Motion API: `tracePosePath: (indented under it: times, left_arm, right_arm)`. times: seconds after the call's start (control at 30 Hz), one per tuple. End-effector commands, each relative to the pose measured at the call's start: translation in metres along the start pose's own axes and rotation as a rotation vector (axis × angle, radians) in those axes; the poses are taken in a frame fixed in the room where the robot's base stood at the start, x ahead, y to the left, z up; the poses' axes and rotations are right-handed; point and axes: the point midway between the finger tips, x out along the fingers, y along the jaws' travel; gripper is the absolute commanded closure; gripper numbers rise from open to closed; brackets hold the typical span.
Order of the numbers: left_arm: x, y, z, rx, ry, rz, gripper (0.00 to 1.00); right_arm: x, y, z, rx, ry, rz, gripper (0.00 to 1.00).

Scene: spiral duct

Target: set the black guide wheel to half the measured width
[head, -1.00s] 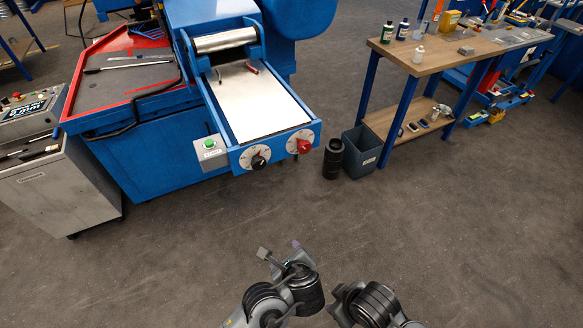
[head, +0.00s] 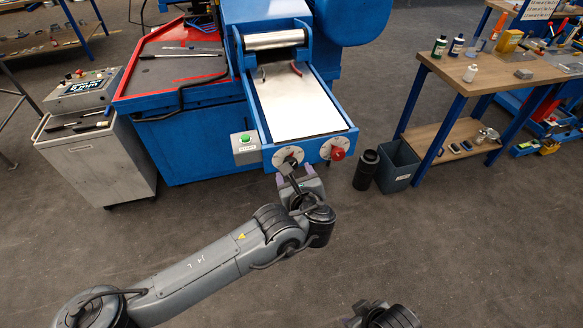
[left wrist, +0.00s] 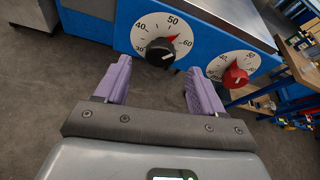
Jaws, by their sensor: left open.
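The black guide wheel (left wrist: 160,52) sits on a white dial on the blue machine's front; it also shows in the head view (head: 289,161), partly covered by my gripper. Its scale reads 30 to 60, with a small red mark between 50 and 60 and a white line on the wheel's lower right. My left gripper (left wrist: 159,68) is open and empty, its purple fingers pointing at the dial, a gap short of it. In the head view my left gripper (head: 296,174) is just below the wheel. Of my right arm only a dark link shows at the bottom edge.
A red wheel (head: 337,153) on a second dial is to the right. A grey box with a green button (head: 245,140) is at the left. A console with a display (head: 86,88), unreadable here, stands far left. A black cylinder (head: 367,168) and grey bin (head: 399,165) stand right.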

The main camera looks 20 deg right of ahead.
Motion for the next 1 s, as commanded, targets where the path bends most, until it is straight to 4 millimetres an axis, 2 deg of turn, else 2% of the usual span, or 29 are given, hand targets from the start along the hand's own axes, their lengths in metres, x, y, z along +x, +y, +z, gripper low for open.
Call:
tracePosePath:
  times: [0.1,0.3,0.5,0.8,0.83,1.0]
  left_arm:
    - [0.019,0.0,-0.001,0.0,-0.001,0.001,0.31]
    - [0.041,0.0,-0.001,-0.001,0.0,0.001,0.31]
    - [0.05,0.0,0.0,0.0,0.0,0.0,0.31]
    - [0.052,0.0,0.0,-0.001,0.001,-0.001,0.31]
    - [0.052,0.0,0.0,-0.001,0.001,-0.001,0.33]
    - [0.051,0.0,0.0,-0.001,0.001,-0.001,0.59]
  right_arm:
    - [0.004,0.001,0.002,-0.005,-0.001,0.004,0.57]
    - [0.007,0.002,0.004,-0.009,-0.003,0.008,0.57]
    - [0.008,0.002,0.004,-0.008,-0.004,0.007,0.57]
    - [0.008,0.0,0.004,-0.002,-0.003,0.002,0.57]
    - [0.008,0.0,0.004,-0.001,-0.003,0.001,0.57]
    - [0.008,-0.001,0.004,0.002,-0.002,-0.001,0.57]
